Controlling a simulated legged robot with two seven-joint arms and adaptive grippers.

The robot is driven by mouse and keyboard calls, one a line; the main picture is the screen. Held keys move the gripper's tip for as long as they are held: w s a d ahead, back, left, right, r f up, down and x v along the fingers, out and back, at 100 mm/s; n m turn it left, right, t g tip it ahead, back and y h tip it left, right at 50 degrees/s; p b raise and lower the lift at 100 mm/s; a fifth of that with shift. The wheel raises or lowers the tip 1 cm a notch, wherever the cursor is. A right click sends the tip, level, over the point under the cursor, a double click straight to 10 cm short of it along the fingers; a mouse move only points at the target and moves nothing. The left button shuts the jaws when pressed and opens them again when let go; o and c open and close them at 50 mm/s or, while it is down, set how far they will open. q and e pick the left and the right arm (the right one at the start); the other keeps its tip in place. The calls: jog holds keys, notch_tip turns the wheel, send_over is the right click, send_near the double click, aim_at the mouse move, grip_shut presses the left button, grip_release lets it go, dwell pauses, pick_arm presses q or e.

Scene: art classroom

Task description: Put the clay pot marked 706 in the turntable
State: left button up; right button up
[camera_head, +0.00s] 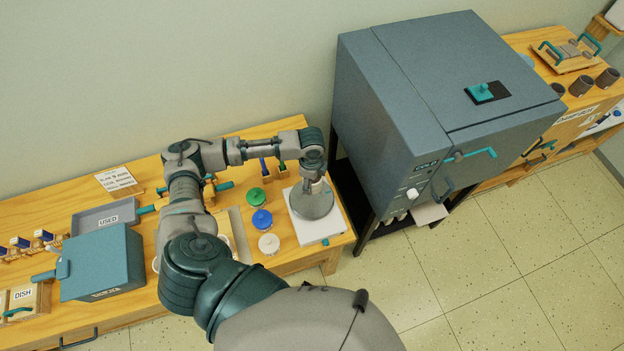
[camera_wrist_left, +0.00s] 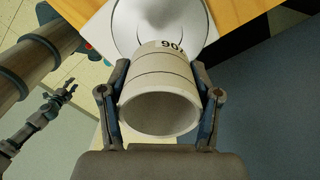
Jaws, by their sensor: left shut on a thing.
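My left gripper (camera_wrist_left: 160,98) is shut on a pale clay pot (camera_wrist_left: 160,85), one finger on each side of it.
Green (camera_head: 257,197), blue (camera_head: 262,219) and white (camera_head: 268,243) round lids or jars stand left of the turntable. A grey kiln (camera_head: 400,150) stands close on its right. A teal box (camera_head: 103,265) and a grey tray marked USED (camera_head: 90,217) are farther left.

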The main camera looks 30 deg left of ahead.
aim_at(311, 197)
pick_arm(q)
jog(key=f+b, duration=0.3)
jog(key=shift+a+f+b, duration=0.3)
jog(key=shift+b, duration=0.05)
jog(key=shift+f+b, duration=0.35)
jog(key=shift+d+f, duration=0.1)
jog(key=shift+f, duration=0.25)
notch_tip(311, 197, down, 3)
jog(key=shift+d+r+b, duration=0.1)
jog(key=shift+r+b, duration=0.1)
jog(key=shift+b, duration=0.1)
jog(key=shift+f, duration=0.75)
jog(key=o, duration=1.4)
